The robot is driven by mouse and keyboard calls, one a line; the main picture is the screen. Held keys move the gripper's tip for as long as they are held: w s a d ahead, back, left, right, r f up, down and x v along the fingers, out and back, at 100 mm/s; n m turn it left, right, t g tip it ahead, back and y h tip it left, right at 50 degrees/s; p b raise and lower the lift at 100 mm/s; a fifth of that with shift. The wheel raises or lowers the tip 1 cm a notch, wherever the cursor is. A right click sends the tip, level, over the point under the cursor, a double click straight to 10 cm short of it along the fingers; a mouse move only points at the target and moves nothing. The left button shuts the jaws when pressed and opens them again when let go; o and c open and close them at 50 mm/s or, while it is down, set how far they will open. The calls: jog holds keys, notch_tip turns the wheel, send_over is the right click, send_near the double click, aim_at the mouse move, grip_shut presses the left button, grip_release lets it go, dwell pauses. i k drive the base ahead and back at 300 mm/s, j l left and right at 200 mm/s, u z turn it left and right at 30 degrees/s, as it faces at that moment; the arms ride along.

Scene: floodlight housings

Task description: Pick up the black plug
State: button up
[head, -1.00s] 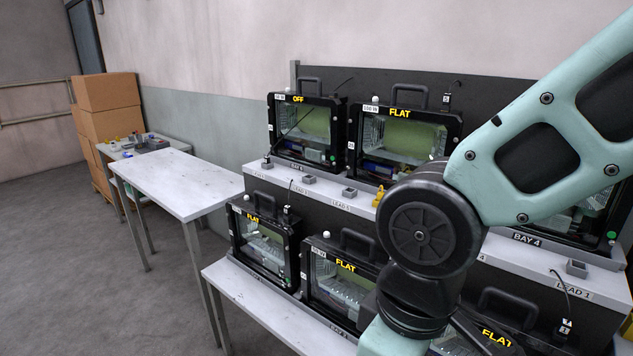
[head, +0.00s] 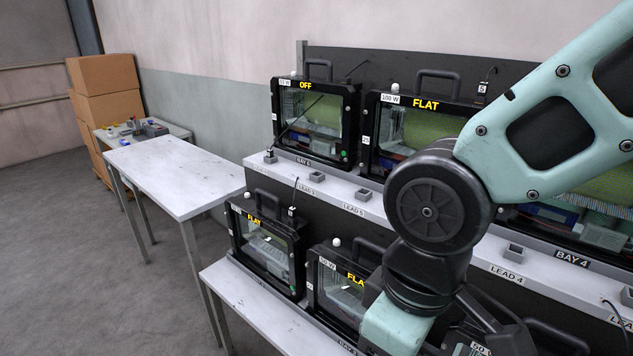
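Several small black plugs on thin cables show. One black plug (head: 270,156) sits at the left end of the upper shelf, at a grey holder, with its cable running up across the front of the housing marked OFF (head: 314,118). Another black plug (head: 291,211) is on top of the lower left housing (head: 267,245) marked FLAT. A third black plug (head: 482,89) is on top of the upper housing (head: 420,135) marked FLAT. I cannot tell which plug is meant. My arm crosses the right side, and my gripper is below or outside the picture.
Empty grey holders (head: 362,195) line the upper shelf edge (head: 338,204). A bare white table (head: 175,175) stands left of the shelves. Behind it are a small table with small items (head: 150,128) and stacked cardboard boxes (head: 100,90). The floor at left is clear.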

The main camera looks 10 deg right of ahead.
aim_at(291, 212)
jog(key=i+j+z, duration=0.2)
jog(key=i+j, duration=0.15)
jog(key=j, duration=0.3)
jog(key=i+j+z, duration=0.15)
jog(key=j, duration=0.2)
jog(key=i+j+z, duration=0.1)
jog(key=j, duration=0.25)
jog(key=i+j+z, duration=0.1)
jog(key=i+j, duration=0.15)
jog(key=j, duration=0.1)
